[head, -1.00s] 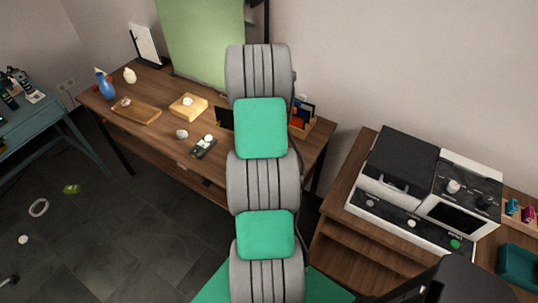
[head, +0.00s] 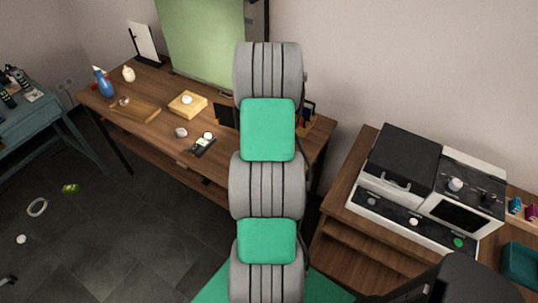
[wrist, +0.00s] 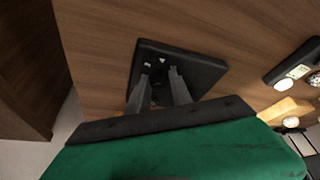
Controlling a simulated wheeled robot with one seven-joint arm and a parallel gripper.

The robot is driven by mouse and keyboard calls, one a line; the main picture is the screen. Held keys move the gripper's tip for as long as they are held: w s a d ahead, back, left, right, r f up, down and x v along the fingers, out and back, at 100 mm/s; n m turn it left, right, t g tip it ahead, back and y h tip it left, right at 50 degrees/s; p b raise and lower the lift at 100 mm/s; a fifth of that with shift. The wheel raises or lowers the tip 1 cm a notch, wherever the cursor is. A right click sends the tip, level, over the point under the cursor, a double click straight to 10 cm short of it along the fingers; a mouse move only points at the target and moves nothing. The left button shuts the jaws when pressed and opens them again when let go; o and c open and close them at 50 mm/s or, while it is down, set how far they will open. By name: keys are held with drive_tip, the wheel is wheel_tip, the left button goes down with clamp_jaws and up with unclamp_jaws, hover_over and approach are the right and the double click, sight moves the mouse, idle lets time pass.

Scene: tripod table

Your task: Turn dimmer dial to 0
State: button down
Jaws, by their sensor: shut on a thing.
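A black square panel (wrist: 204,72) with small white marks lies on the brown wooden table (wrist: 100,40) in the wrist view. My gripper (wrist: 160,74) reaches over it, its two grey fingers on either side of a small dark part at the panel's middle. This part looks like the dial; the fingers mostly hide it, and its setting cannot be read. The gripper is shut on it. In the head view a dark panel (head: 226,116) shows beside my arm, which hides my gripper there.
A black-and-white appliance (head: 403,165) stands to the right.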

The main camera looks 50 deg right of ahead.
drive_tip(key=n+b, duration=0.1)
drive_tip(key=n, duration=0.1)
drive_tip(key=n+t+y+b, duration=0.1)
drive_tip(key=n+b, duration=0.2)
drive_tip(key=n, duration=0.1)
drive_tip(key=shift+s+d+f+t+y+b, duration=0.2)
drive_tip(key=shift+d+t+y+b, duration=0.1)
drive_tip(key=shift+y+b, duration=0.1)
drive_tip(key=n+y+b, duration=0.1)
drive_tip(key=n+b, duration=0.1)
drive_tip(key=n, duration=0.1)
drive_tip(key=n+y+b, duration=0.1)
drive_tip(key=n+b, duration=0.1)
drive_tip(key=shift+d+n, duration=0.2)
drive_tip(key=shift+n, duration=0.2)
drive_tip(key=n+y+b, duration=0.1)
drive_tip(key=n, duration=0.1)
drive_tip(key=n+y+b, duration=0.1)
drive_tip(key=n+b, duration=0.1)
drive_tip(key=n, duration=0.1)
drive_tip(key=shift+w+d+r, duration=0.1)
drive_tip(key=shift+d, duration=0.1)
drive_tip(key=n+g, duration=0.1)
drive_tip(key=n, duration=0.1)
drive_tip(key=n+y, duration=0.1)
drive_tip(key=n, duration=0.2)
drive_tip(key=shift+w+d+r+n+g+y, duration=0.1)
drive_tip(key=shift+w+r+n+g+y, duration=0.05)
drive_tip(key=shift+n+g+y, duration=0.2)
